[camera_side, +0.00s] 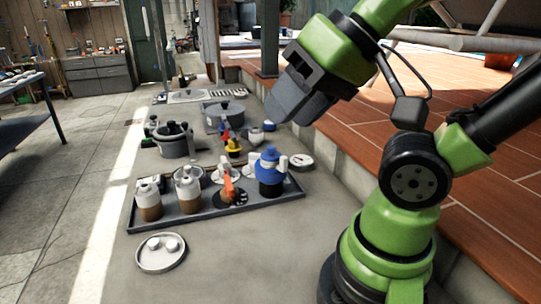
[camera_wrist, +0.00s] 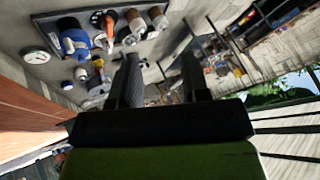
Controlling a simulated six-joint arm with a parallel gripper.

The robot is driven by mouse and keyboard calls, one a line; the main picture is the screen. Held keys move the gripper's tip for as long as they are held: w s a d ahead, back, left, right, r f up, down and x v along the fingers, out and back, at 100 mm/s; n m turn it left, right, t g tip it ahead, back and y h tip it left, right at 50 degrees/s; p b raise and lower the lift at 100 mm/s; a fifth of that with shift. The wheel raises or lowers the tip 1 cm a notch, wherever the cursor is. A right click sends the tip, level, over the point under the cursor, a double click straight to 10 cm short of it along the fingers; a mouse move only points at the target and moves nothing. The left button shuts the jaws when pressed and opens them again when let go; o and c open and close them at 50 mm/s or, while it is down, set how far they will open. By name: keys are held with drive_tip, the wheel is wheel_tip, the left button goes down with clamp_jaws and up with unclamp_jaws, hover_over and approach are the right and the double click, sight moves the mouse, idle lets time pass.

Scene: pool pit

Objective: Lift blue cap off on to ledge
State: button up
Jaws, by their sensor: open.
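The blue cap (camera_side: 270,160) sits upright on a dark-bodied fitting at the right end of a grey tray (camera_side: 222,210). The blue cap also shows in the wrist view (camera_wrist: 75,42), at upper left. My gripper (camera_side: 292,100) is raised above and behind the tray, well clear of the cap. In the wrist view my gripper (camera_wrist: 160,72) has its two dark fingers apart with nothing between them.
White-and-brown bottles (camera_side: 188,190) and an orange-handled valve (camera_side: 229,187) share the tray. A round dish (camera_side: 161,254) with white pieces lies in front. A dial gauge (camera_side: 301,161) is right of the cap. Grey pots (camera_side: 176,140) stand behind. Tiled steps rise at right.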

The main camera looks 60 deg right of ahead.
drive_tip(key=o, duration=0.8)
drive_tip(key=shift+c, duration=0.2)
